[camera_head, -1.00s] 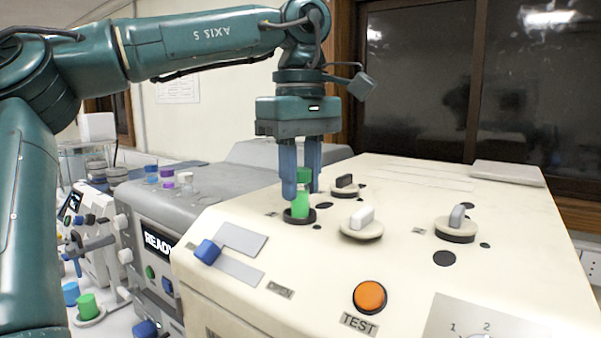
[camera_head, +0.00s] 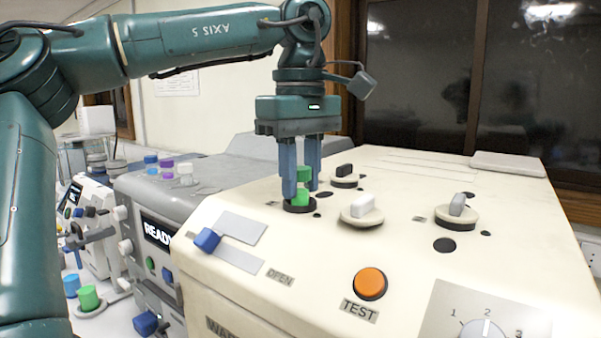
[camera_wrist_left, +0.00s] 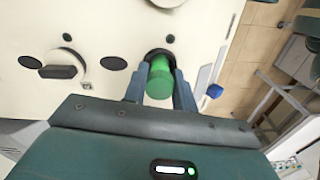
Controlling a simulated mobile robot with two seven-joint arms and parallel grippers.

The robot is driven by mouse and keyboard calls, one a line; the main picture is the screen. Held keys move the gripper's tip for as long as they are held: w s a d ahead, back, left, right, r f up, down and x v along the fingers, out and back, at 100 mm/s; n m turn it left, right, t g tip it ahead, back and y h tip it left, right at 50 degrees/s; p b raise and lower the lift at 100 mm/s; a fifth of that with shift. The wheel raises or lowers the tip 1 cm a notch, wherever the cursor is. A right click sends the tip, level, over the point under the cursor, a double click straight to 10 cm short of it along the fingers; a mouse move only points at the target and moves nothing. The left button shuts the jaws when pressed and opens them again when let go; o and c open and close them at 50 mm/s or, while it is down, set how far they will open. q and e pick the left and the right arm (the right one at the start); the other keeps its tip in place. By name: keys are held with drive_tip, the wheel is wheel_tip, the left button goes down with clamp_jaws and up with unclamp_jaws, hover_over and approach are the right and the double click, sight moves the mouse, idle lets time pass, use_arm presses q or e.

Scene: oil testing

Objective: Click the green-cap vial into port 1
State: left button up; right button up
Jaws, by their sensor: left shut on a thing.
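The green-cap vial (camera_head: 301,197) stands upright with its lower end in a dark round port (camera_head: 312,206) on top of the cream machine. Its green cap (camera_wrist_left: 159,80) also shows in the left wrist view, between the two fingers. My left gripper (camera_head: 301,188) is above the port, pointing down, with its blue fingers shut on the vial. The left wrist view shows the fingers (camera_wrist_left: 159,92) on either side of it. How deep the vial sits is hidden by the port rim. My right gripper is not in view.
The cream machine's top (camera_head: 420,280) has an orange TEST button (camera_head: 370,284), white and grey knobs (camera_head: 362,209) right of the port, and a blue-ended lever (camera_head: 207,240) at left. A grey machine (camera_head: 215,180) with coloured caps stands behind left. Another green-topped item (camera_head: 88,297) is at lower left.

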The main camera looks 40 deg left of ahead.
use_arm(q)
drive_tip(key=shift+s+f, duration=0.1)
drive_tip(key=shift+f, duration=0.85)
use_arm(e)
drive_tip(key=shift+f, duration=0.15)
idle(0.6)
use_arm(q)
drive_tip(key=o, duration=1)
drive_tip(key=shift+b, duration=0.3)
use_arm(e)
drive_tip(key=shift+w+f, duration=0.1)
use_arm(q)
wheel_tip(320, 180, up, 2)
drive_tip(key=shift+r, duration=0.15)
drive_tip(key=r+p, duration=0.1)
drive_tip(key=r, duration=1.1)
drive_tip(key=shift+w+p, duration=0.2)
drive_tip(key=shift+p, duration=0.2)
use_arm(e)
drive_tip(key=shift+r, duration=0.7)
